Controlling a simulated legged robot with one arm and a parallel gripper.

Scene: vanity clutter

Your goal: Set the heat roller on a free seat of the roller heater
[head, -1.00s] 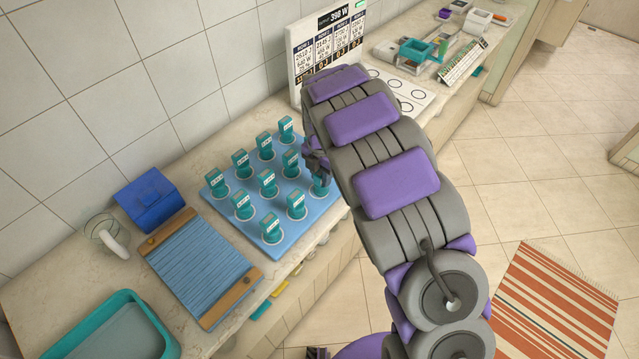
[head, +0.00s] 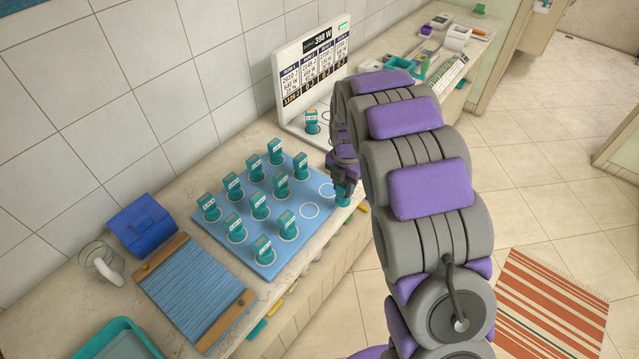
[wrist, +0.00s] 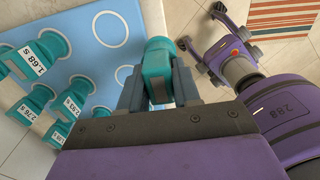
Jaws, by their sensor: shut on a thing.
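My gripper (head: 345,178) is shut on a teal heat roller (head: 342,196) just right of the blue tray. In the wrist view the held roller (wrist: 156,62) sits between the two grey fingers (wrist: 157,88); its label is hidden. The roller heater (head: 305,78) is the white panel reading 398 W with a white base behind my gripper. One teal roller (head: 312,122) stands upright at the left of that base. My arm hides most of the base, so its other seats cannot be made out.
The blue tray (head: 262,272) holds several upright labelled teal rollers and shows two bare circles at its right. Small items crowd the counter beyond the heater.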

